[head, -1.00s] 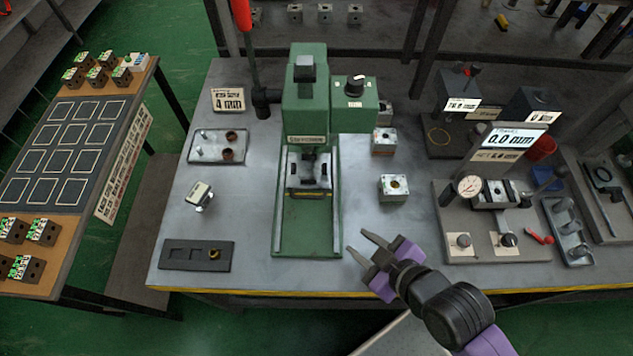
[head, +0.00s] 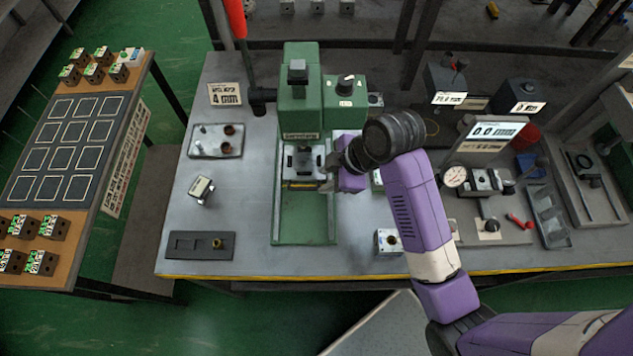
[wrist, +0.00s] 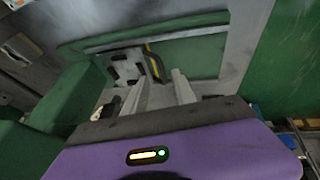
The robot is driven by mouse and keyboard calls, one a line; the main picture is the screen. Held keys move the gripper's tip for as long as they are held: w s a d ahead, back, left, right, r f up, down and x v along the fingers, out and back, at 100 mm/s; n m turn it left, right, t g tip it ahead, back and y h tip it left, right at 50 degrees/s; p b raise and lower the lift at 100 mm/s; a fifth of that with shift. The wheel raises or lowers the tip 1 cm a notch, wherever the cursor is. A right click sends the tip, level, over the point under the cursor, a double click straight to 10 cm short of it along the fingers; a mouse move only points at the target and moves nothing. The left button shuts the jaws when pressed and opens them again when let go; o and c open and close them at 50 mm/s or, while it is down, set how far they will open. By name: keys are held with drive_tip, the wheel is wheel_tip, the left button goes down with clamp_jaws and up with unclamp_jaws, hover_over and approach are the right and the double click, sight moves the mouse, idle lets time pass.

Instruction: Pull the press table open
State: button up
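The green press (head: 299,115) stands on the bench. Its grey press table (head: 302,160), with a yellow-edged front bar, sits at the back of the green base, under the press head. My gripper (head: 329,178) is at the right front corner of the table, partly hidden by its own purple body. In the wrist view, my gripper's two fingers (wrist: 158,88) are apart and empty. They point at the yellow and black bar (wrist: 153,62) along the grey table (wrist: 122,68). Whether they touch the bar cannot be told.
The front of the green base (head: 304,218) is clear. A metal block (head: 386,241) stands right of it, and another is partly hidden by my arm. A gauge stand (head: 455,177) is on the right.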

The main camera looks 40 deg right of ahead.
sight(313, 188)
drive_tip(key=x, duration=0.6)
drive_tip(key=shift+a+f+p, duration=0.1)
drive_tip(key=shift+f+p, duration=0.3)
clamp_jaws()
idle(1.0)
